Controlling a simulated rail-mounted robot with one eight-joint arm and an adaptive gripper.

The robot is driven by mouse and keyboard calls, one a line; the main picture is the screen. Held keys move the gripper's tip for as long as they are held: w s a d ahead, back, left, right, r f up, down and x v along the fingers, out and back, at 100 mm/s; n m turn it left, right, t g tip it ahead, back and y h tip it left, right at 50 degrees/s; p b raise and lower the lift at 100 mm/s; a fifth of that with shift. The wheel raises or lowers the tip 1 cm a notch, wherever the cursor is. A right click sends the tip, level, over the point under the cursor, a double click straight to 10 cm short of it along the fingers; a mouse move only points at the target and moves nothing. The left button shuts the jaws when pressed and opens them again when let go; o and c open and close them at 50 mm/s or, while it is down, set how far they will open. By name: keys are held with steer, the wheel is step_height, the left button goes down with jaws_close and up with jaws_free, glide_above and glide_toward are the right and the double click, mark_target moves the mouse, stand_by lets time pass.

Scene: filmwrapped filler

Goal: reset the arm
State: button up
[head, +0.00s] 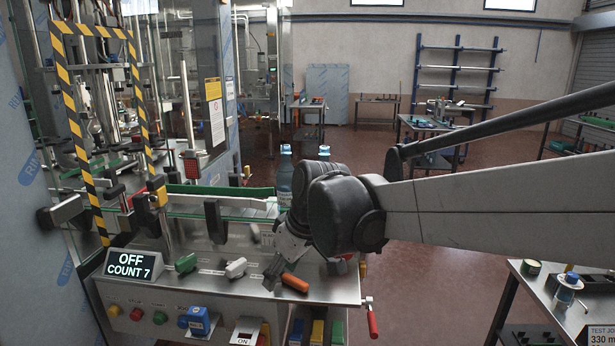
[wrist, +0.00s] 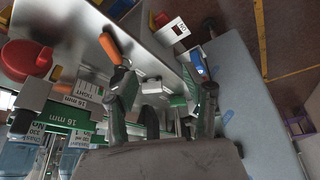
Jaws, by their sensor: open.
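My gripper (head: 268,262) is low over the steel control panel (head: 215,291) of the filling machine, at the end of my arm coming in from the right. In the wrist view my gripper (wrist: 165,95) shows two fingers spread apart with nothing held between them. An orange-handled lever (head: 295,283) is just beside the fingers. In the wrist view the orange handle (wrist: 112,48) lies beyond the left finger; I cannot tell whether they touch. A white-handled lever (head: 235,267) and a green-handled lever (head: 186,263) stand to the left on the panel.
A display (head: 130,265) reads OFF, COUNT 7. A blue-tinted bottle (head: 284,178) stands behind my wrist, near the green-edged conveyor rail (head: 215,190). A red handle (head: 373,320) sticks out at the panel's right end. Floor (head: 440,265) is open between the machine and the right-hand bench (head: 540,290).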

steer(key=s+d+f+m+t+h, duration=0.1)
steer(key=s+d+m+t, duration=0.1)
steer(key=s+d+m, duration=0.3)
steer(key=s+d+f+m+t+h, duration=0.1)
steer(key=s+d+m, duration=0.5)
steer(key=s+d, duration=0.7)
steer(key=d+t+h, duration=0.1)
steer(key=d, duration=0.6)
steer(key=shift+s+d+h, duration=0.2)
steer(key=shift+s+h, duration=0.05)
steer(key=shift+h, duration=0.05)
steer(key=shift+f, duration=0.1)
steer(key=shift+c, duration=0.5)
